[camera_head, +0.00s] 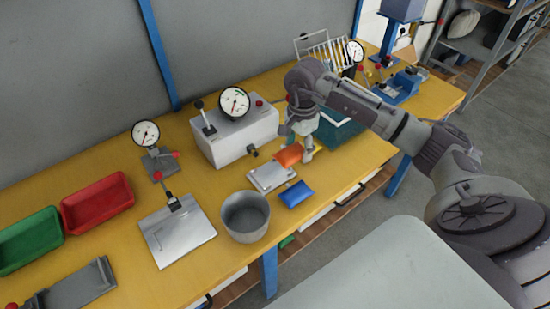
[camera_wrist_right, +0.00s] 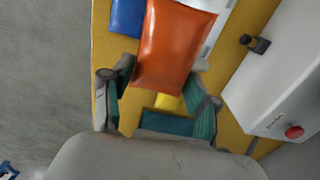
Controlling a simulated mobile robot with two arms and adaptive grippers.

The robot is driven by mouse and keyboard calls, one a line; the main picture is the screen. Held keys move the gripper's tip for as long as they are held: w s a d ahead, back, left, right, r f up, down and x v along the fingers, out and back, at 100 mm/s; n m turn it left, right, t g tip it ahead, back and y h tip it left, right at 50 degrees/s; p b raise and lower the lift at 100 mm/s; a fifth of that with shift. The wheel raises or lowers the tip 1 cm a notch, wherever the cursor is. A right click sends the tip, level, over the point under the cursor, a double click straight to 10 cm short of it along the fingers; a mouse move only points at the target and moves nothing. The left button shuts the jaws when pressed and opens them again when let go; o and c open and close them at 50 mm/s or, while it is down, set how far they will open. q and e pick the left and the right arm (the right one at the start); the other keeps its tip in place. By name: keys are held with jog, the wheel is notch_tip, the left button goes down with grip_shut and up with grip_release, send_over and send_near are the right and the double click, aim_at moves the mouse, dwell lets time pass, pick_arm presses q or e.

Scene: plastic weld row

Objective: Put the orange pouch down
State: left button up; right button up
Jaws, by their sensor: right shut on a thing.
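The orange pouch (camera_head: 289,155) is held in my right gripper (camera_head: 297,145), beside a small silver plate (camera_head: 268,178) on the yellow workbench. In the right wrist view the orange pouch (camera_wrist_right: 174,45) lies between the green-padded fingers of my right gripper (camera_wrist_right: 163,82) and extends past their tips. The pouch hides part of the plate there. A blue pouch (camera_head: 297,194) lies on the bench by the front side of the plate, and its corner shows in the wrist view (camera_wrist_right: 127,16). I cannot tell the exact gap under the orange pouch. My left gripper is not in view.
A white box with a dial gauge (camera_head: 237,137) stands behind the plate. A grey bucket (camera_head: 245,217) stands left of the blue pouch. A dark green mat (camera_head: 340,132) lies right of the gripper. Red (camera_head: 97,199) and green (camera_head: 30,240) trays sit at the far left.

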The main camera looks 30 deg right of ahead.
aim_at(278, 171)
jog(key=w+a+f, duration=0.1)
jog(key=w, duration=0.1)
jog(key=w+a+f+p, duration=0.1)
jog(key=a, duration=0.1)
jog(key=shift+w+a+f, duration=0.25)
jog(key=shift+w+f, duration=0.05)
jog(key=shift+w, duration=0.05)
jog(key=shift+w+a+f, duration=0.15)
jog(key=shift+w+f, duration=0.05)
jog(key=shift+f, duration=0.15)
notch_tip(278, 171, down, 3)
jog(key=shift+f+p, duration=0.1)
jog(key=shift+p, duration=0.5)
jog(key=shift+f, duration=0.3)
jog(key=shift+f+b, duration=0.5)
jog(key=shift+b, duration=0.1)
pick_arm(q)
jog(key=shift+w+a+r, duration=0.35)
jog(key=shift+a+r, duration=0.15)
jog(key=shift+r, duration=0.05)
pick_arm(e)
jog(key=shift+s+f, duration=0.1)
jog(key=o, duration=1)
jog(key=shift+f, duration=0.1)
